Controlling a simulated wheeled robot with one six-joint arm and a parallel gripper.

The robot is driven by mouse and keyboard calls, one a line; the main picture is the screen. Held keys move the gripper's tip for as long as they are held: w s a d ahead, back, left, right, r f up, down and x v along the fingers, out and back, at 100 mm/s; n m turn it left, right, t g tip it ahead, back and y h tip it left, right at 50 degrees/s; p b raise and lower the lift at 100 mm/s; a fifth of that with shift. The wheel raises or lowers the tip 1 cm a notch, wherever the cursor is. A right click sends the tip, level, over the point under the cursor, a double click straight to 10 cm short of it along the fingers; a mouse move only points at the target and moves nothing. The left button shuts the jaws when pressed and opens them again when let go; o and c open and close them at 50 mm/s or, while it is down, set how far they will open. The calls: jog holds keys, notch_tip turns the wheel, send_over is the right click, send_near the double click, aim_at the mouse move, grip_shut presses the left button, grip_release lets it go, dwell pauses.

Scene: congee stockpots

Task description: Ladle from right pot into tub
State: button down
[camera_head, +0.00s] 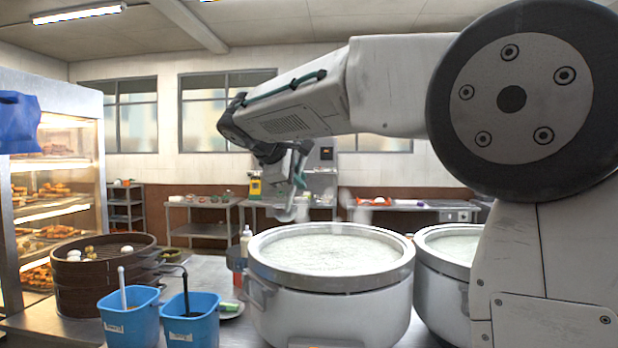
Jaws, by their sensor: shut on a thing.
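The right pot (449,248) is a wide white stockpot of pale congee, partly hidden behind my arm. The left pot (330,318) stands beside it, full of pale congee with a broad grey rim. My gripper (290,172) is above and behind the left pot's far rim, shut on a grey thing that looks like a ladle (299,182). Its lower end hangs above the rim; whether it holds congee cannot be seen. Two blue tubs stand at the front left: the left tub (128,327) has a pale handle in it, the right tub (192,329) a dark hooked handle.
A round bamboo steamer (105,293) with eggs stands behind the tubs. A lit pastry cabinet (52,110) is at left. Metal tables (205,229) line the back wall.

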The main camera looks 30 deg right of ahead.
jog(key=s+a, duration=0.4)
jog(key=a, duration=0.9)
jog(key=s+a, duration=0.3)
jog(key=a, duration=1)
jog(key=s+a, duration=0.4)
jog(key=a, duration=1)
notch_tip(320, 180, down, 32)
jog(key=shift+w+d+r, duration=0.15)
jog(key=shift+w+r, duration=0.05)
jog(key=shift+r, duration=0.05)
dwell(1.1)
jog(key=shift+f, duration=0.1)
jog(key=shift+f, duration=0.5)
jog(key=shift+m, duration=0.3)
jog(key=shift+w+a+m+g+y, duration=0.15)
jog(key=shift+m+g+y, duration=0.3)
jog(key=shift+m, duration=0.35)
jog(key=shift+w+a+m+g+y, duration=0.15)
jog(key=shift+m+g+y, duration=0.25)
jog(key=shift+m, duration=0.4)
